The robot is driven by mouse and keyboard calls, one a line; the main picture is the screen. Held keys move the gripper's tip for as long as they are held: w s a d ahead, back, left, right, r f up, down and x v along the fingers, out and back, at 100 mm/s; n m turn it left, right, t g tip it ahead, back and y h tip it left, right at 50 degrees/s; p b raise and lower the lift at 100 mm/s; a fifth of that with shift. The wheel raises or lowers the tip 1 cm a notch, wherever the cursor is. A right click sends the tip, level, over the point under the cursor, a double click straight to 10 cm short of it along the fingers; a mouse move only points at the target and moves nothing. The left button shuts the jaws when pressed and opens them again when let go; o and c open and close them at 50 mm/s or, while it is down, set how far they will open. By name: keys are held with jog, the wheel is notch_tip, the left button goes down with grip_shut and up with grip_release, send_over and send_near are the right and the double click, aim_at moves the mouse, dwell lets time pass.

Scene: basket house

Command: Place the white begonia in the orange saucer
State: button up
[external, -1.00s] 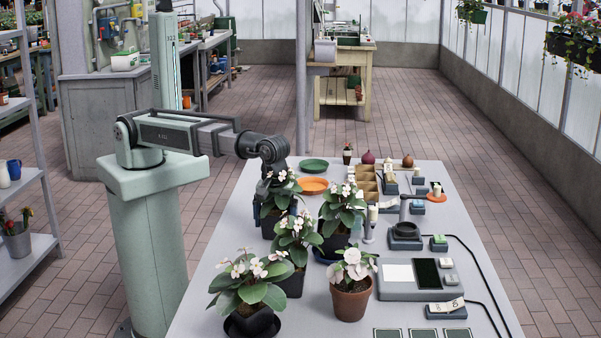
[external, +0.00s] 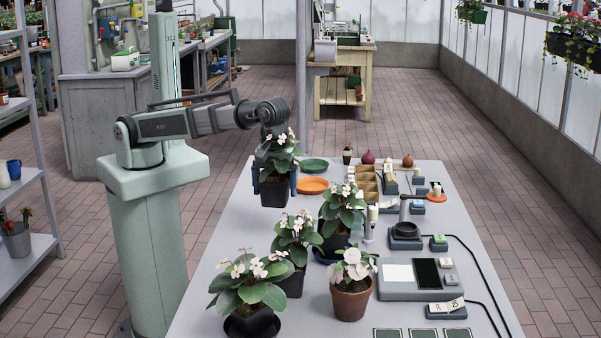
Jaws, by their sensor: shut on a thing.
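My gripper (external: 274,180) is shut on a black-potted plant (external: 275,195) with pale pinkish-white flowers and green leaves. It holds the pot upright, raised at the table's far left, just left of the orange saucer (external: 313,186). The saucer looks empty. Similar pale-flowered plants in black pots stand in the middle (external: 294,278), to its right (external: 335,240) and at the front left (external: 251,322). A plant with whiter, rounder blooms (external: 352,262) stands in a terracotta pot at the front. I cannot tell for certain which plant is the white begonia.
A green saucer (external: 314,165) lies behind the orange one. A divided wooden box (external: 367,184), small devices and a grey panel (external: 420,285) with cables take up the right side. The table (external: 230,222) is bare at its left edge.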

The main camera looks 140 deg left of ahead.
jog(key=s+a+n, duration=0.2)
jog(key=s+a, duration=0.2)
jog(key=a, duration=0.5)
jog(key=s+a+n, duration=0.2)
jog(key=s+a, duration=0.1)
jog(key=a, duration=0.7)
jog(key=n, duration=0.1)
send_near(311, 188)
jog(key=shift+f, duration=2.25)
jog(key=shift+f, duration=0.1)
jog(key=o, duration=0.9)
jog(key=shift+c, duration=0.2)
notch_tip(311, 188, up, 12)
